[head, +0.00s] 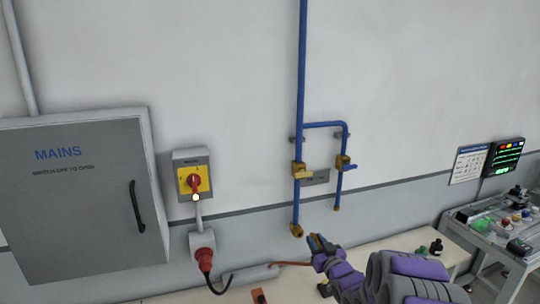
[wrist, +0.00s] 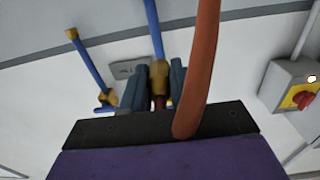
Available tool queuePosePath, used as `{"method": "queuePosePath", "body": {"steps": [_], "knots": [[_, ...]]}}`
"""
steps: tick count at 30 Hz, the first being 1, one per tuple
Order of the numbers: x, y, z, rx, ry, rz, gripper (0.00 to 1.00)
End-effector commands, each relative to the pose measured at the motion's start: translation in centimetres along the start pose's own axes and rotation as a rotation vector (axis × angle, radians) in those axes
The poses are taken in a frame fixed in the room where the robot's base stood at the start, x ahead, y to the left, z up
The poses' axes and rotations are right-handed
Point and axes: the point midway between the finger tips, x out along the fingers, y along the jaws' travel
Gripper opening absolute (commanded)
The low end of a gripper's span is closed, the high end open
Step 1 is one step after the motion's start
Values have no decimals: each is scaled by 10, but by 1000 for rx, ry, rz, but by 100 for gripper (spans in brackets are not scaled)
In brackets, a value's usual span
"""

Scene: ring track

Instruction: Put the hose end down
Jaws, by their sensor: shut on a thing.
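My gripper (head: 318,242) is at lower centre in the head view, just right of and a little below the brass outlet (head: 296,230) of the left blue pipe. Its fingers also show in the wrist view (wrist: 159,85), shut on the dark red hose end (wrist: 160,103), which is mostly hidden between them. The orange-red hose (wrist: 199,60) crosses the wrist view close to the camera. In the head view, a stretch of hose (head: 290,264) runs left from below the gripper. The picture shows a gap between gripper and outlet; its depth is unclear.
Blue pipes (head: 302,80) with brass valves (head: 299,169) stand on the wall. Left are a switch (head: 193,182), red plug (head: 205,259) and grey MAINS cabinet (head: 80,200). A cluttered trolley (head: 500,235) stands right.

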Motion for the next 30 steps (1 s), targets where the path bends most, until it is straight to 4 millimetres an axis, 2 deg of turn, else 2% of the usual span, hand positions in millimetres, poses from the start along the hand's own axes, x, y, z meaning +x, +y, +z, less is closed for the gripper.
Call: {"method": "queuePosePath", "body": {"steps": [1, 6, 15, 21, 30], "knots": [[-8, -2, -11, 0, 1, 1, 0], [-34, -13, -41, 0, 2, 4, 0], [-82, -36, -84, -1, 2, 4, 0], [-104, -47, -96, -1, -1, 4, 0], [-110, -51, -100, 1, -1, 3, 0]]}}
